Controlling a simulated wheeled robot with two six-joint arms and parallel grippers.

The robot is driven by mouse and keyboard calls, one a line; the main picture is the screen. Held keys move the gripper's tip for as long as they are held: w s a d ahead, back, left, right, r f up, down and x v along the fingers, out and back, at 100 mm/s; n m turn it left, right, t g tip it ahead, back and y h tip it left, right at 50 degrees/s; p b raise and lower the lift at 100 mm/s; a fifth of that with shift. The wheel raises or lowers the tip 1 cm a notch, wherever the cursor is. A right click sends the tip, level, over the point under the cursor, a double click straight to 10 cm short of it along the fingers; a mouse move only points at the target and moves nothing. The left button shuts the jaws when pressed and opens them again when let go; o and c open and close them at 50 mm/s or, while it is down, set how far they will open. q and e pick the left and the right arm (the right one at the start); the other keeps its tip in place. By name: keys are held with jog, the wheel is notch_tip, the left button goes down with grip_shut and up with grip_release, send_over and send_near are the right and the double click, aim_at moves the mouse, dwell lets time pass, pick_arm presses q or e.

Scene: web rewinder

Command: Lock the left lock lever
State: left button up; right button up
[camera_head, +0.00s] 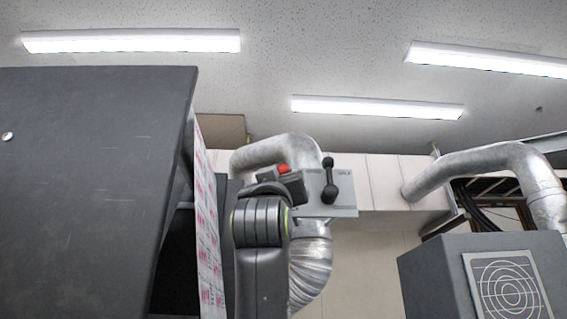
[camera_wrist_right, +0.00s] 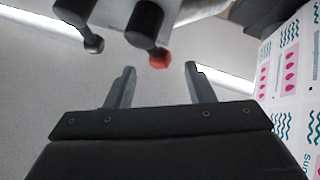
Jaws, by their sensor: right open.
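A grey panel (camera_head: 345,196) carries two levers. The left lock lever shows a red tip (camera_head: 283,169) beside my dark right arm, which hides most of it. The right lever (camera_head: 329,185) is black with a round knob and stands in plain view. In the right wrist view the left lever is a black stub with a red knob (camera_wrist_right: 160,59); the other lever's black knob (camera_wrist_right: 93,43) is to its left. My right gripper (camera_wrist_right: 160,67) is open, with the red knob between the lines of its fingers, near the tips. I cannot tell any contact. My left gripper is not in view.
A large dark plate (camera_head: 90,180) fills the left, with a printed web (camera_head: 207,240) beside it. Silver ducts (camera_head: 312,270) run behind and below the panel. A grey box with a round grille (camera_head: 508,290) stands at the right.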

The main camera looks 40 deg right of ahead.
aim_at(282, 171)
jog(key=p+x, duration=0.3)
jog(key=x, duration=0.2)
jog(key=shift+a+r, duration=0.1)
jog(key=shift+r, duration=0.15)
jog(key=shift+w+d+r, duration=0.25)
jog(key=shift+w+d, duration=0.05)
jog(key=shift+d, duration=0.15)
jog(key=shift+a, duration=0.1)
jog(key=c, duration=1)
